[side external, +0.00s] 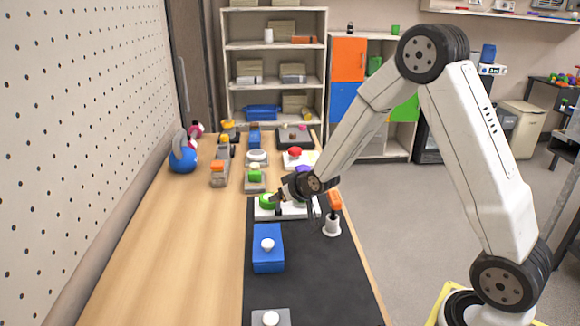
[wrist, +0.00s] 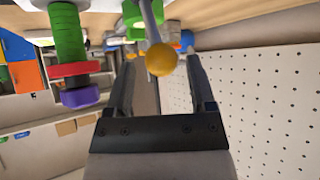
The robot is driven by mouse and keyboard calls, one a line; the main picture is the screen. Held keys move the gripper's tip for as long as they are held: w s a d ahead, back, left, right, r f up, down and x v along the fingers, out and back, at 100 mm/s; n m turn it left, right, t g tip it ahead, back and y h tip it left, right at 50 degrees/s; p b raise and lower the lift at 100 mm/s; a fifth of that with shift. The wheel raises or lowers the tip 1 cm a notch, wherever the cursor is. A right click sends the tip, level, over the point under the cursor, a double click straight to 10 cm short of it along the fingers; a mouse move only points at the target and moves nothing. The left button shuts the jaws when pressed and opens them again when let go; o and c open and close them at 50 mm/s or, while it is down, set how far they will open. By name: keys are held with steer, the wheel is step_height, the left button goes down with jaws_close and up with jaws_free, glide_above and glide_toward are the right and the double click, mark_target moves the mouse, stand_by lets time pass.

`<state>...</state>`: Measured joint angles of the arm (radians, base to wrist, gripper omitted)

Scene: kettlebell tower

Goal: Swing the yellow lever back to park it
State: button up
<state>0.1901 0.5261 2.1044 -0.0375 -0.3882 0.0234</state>
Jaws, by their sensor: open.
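The yellow lever shows in the wrist view as a yellow ball knob (wrist: 162,59) on a thin grey rod, rising from a green part (wrist: 135,14) at the top of the picture. My gripper (wrist: 160,66) is open, with one finger on each side of the knob in the picture. There are visible gaps between the knob and both fingers. I cannot tell whether the knob is fully between the fingertips in depth. In the side external view my gripper (side external: 280,197) is low over the white base plate (side external: 296,212), and I cannot make out the yellow knob there.
A green column with red and purple rings (wrist: 70,50) stands left in the wrist view. An orange-topped handle (side external: 334,201) stands right of my gripper in the side view. A blue box (side external: 268,257) is in front. A blue kettlebell (side external: 182,158) stands far left. Open wood lies left.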

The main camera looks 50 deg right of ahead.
steer(key=shift+v, duration=2.35)
steer(key=shift+r, duration=0.1)
steer(key=d+v, duration=0.1)
steer(key=v, duration=0.6)
steer(key=shift+s+a+r, duration=0.2)
steer(key=shift+s+a, duration=0.05)
steer(key=shift+a, duration=0.25)
steer(key=s+a+f+n+g+y, duration=0.1)
steer(key=s+a+f+g, duration=0.2)
steer(key=s, duration=0.3)
steer(key=s+a+f+n+g, duration=0.1)
steer(key=s+a+f+g, duration=0.3)
steer(key=s, duration=0.3)
steer(key=shift+a+g+y, duration=0.3)
steer(key=shift+a+y, duration=0.1)
steer(key=shift+a, duration=0.05)
